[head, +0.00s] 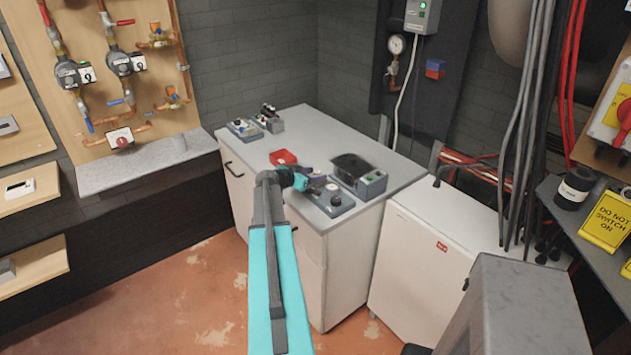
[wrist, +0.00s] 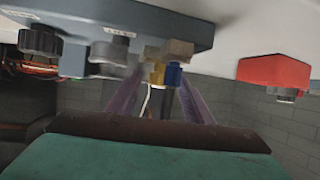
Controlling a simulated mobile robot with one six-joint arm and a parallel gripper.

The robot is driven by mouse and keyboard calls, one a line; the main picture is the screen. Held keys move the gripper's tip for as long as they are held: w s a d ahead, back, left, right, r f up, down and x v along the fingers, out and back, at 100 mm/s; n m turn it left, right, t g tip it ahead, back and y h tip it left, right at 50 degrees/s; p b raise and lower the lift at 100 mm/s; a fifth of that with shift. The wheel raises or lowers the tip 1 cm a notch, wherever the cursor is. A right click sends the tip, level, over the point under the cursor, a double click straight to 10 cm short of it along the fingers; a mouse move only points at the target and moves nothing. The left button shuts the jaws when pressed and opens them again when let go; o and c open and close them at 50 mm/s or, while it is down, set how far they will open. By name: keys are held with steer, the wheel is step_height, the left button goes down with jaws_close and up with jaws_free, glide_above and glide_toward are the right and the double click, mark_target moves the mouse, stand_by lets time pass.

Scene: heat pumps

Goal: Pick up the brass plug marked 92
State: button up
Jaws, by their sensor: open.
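My gripper (wrist: 160,92) is open; its two purplish fingers point away from the wrist camera. Between and beyond the fingers is a small tan, brass-coloured piece (wrist: 177,50), with a yellow part (wrist: 153,76) and a blue part (wrist: 174,76) below it in the picture. I cannot read any 92 on it, nor tell whether the fingers touch it. In the head view my gripper (head: 302,182) is over the worktop (head: 310,130), between a red box (head: 283,157) and a grey unit with knobs (head: 334,198). No brass plug can be made out there.
The wrist picture looks upside down; a grey panel with dark knobs (wrist: 40,42) fills its top left and the red box (wrist: 275,70) is at right. A dark-topped device (head: 352,168) stands right of my gripper. More small units (head: 243,128) stand at the worktop's back left.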

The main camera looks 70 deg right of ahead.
jaws_close()
steer(key=shift+r, duration=0.15)
stand_by(0.4)
steer(key=shift+r+b, duration=1.25)
steer(key=shift+r, duration=0.4)
steer(key=s+a+b, duration=0.1)
steer(key=s+a, duration=0.1)
steer(key=a, duration=0.4)
steer(key=s+a+r+b, duration=0.1)
steer(key=s+a+b, duration=0.1)
steer(key=a, duration=0.5)
steer(key=shift+s+r, duration=0.3)
steer(key=shift+s, duration=0.2)
steer(key=shift+p, duration=0.3)
